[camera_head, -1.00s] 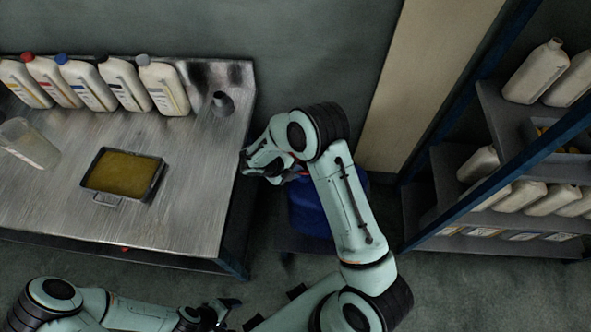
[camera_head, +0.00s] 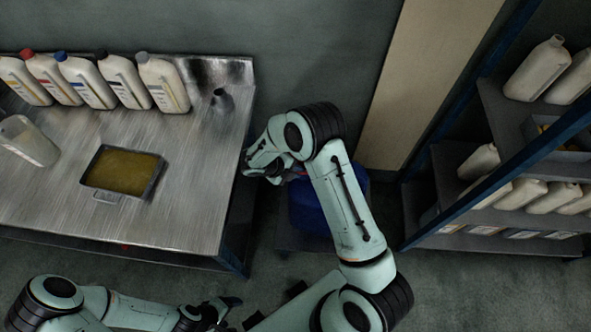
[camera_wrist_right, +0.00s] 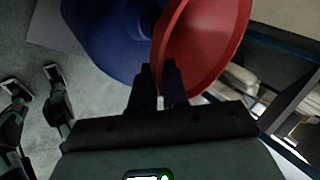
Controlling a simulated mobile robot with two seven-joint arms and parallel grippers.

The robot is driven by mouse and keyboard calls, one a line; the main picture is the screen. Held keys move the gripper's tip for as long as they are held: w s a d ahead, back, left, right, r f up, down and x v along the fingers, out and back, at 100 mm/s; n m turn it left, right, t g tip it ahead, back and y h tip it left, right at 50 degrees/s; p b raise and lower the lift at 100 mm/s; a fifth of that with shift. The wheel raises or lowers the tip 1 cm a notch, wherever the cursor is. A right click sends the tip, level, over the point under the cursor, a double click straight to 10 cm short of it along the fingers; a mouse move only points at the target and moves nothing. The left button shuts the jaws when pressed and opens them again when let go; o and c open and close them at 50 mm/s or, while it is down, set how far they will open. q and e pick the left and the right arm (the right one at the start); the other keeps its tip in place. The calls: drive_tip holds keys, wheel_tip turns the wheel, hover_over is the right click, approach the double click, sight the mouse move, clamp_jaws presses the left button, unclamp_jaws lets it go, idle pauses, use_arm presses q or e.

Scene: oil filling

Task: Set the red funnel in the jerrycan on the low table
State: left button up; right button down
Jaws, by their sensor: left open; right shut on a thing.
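The red funnel (camera_wrist_right: 212,45) is large in the right wrist view, its wide mouth turned to the right of that picture. My right gripper (camera_wrist_right: 159,72) is shut on the funnel's edge. The blue jerrycan (camera_wrist_right: 103,38) is just left of the funnel and partly behind it; I cannot tell whether the spout is in its opening. In the head view the jerrycan (camera_head: 312,212) stands on the low table (camera_head: 290,241), its top hidden by my right arm. My right gripper (camera_head: 258,165) is above and left of it there. My left gripper (camera_head: 226,312) is open and empty at the bottom.
A shelf rack with a blue post (camera_head: 480,187) stands to the right.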

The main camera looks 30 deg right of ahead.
drive_tip(key=c, duration=1.1)
unclamp_jaws()
drive_tip(key=shift+o, duration=0.2)
use_arm(q)
drive_tip(key=shift+w+r+p, duration=0.7)
drive_tip(key=shift+w+r, duration=0.1)
drive_tip(key=shift+r, duration=0.1)
use_arm(e)
drive_tip(key=v, duration=1.3)
drive_tip(key=shift+a+r, duration=0.15)
